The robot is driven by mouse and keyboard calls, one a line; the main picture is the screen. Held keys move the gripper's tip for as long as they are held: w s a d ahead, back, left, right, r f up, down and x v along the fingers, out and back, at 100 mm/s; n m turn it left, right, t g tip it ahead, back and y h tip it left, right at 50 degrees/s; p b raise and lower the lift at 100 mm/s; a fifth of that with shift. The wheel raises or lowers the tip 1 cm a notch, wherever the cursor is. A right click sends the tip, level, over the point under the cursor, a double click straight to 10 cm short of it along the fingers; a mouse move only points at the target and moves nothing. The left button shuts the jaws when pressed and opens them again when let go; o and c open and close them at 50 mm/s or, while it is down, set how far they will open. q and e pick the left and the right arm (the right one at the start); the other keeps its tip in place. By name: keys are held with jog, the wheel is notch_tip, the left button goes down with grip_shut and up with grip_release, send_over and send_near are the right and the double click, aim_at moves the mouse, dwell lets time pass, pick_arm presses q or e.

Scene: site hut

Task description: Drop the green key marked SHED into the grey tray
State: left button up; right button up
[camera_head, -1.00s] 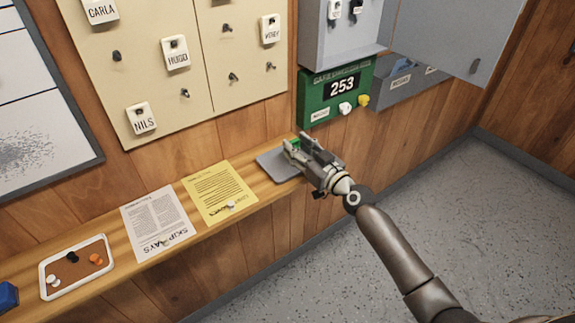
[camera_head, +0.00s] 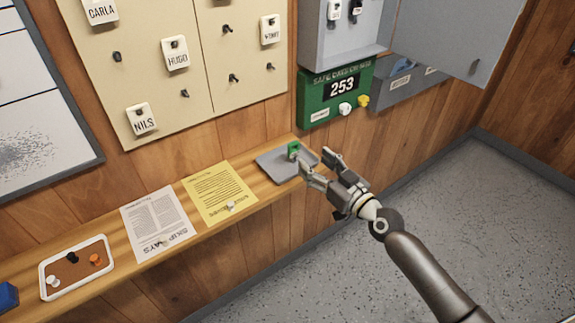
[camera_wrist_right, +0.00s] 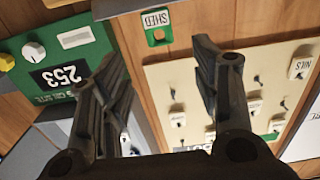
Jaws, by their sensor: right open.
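The green key marked SHED (camera_head: 294,150) is out of my right gripper, over the back part of the grey tray (camera_head: 270,165) on the wooden shelf. I cannot tell whether it touches the tray. In the right wrist view the key (camera_wrist_right: 157,27) shows its white SHED label near the top, beyond the fingers and apart from them. My right gripper (camera_head: 322,166) is open and empty at the tray's right side. Its two spread fingers (camera_wrist_right: 163,85) also fill the right wrist view. My left gripper is not in view.
A green box reading 253 (camera_head: 320,106) hangs on the wall behind the tray, under a grey cabinet (camera_head: 340,40) with an open door (camera_head: 455,35). A yellow sheet (camera_head: 215,190), a printed sheet (camera_head: 150,220) and a white-rimmed tray (camera_head: 75,283) lie left along the shelf.

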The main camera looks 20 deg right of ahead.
jog(key=shift+v, duration=2)
jog(key=s+d+f+m+g+h, duration=0.1)
jog(key=s+d+f+g+h, duration=0.1)
jog(key=f, duration=0.9)
jog(key=s+d+f+m+g+h, duration=0.1)
jog(key=s+d+f+g+h, duration=0.1)
jog(key=f, duration=0.9)
jog(key=s+f+g+h, duration=0.1)
jog(key=s+f+g, duration=0.1)
jog(key=s+f, duration=0.45)
jog(key=s+f+g, duration=0.2)
jog(key=s+f, duration=0.1)
jog(key=f, duration=0.7)
jog(key=s+a+f+g, duration=0.1)
jog(key=s+f+g, duration=0.1)
jog(key=s+f, duration=0.4)
jog(key=s+a+f+g, duration=0.2)
jog(key=s+f, duration=0.4)
jog(key=s, duration=1)
jog(key=s+a+f+g+h, duration=0.1)
jog(key=s+f+g, duration=0.3)
jog(key=s, duration=0.8)
notch_tip(320, 180, down, 2)
jog(key=shift+a+f, duration=0.15)
jog(key=shift+a, duration=0.45)
